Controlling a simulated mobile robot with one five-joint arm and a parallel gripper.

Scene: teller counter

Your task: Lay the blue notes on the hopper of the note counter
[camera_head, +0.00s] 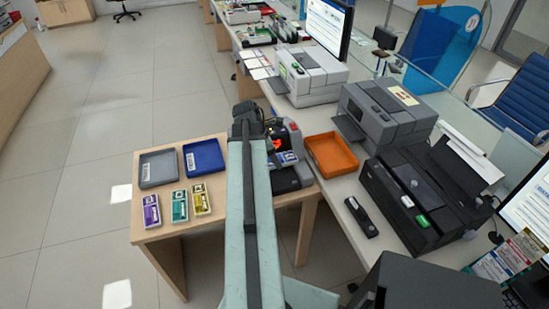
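The note counter (292,178) is a dark grey machine at the right end of the small wooden table, partly hidden behind my arm. A small blue-and-white bundle, which looks like the blue notes (288,158), shows at the upper front of the counter, just right of my arm. I cannot tell whether it rests on the hopper or is held above it. My arm reaches forward from the bottom middle. My gripper is around the counter, but its fingers are hidden by the arm or too small to make out.
Purple (151,211), green (180,206) and yellow (201,200) note bundles lie before a grey tray (158,168) and a blue tray (203,156). An orange tray (331,155) is right of the counter. Grey (391,115) and black (420,200) machines stand farther right.

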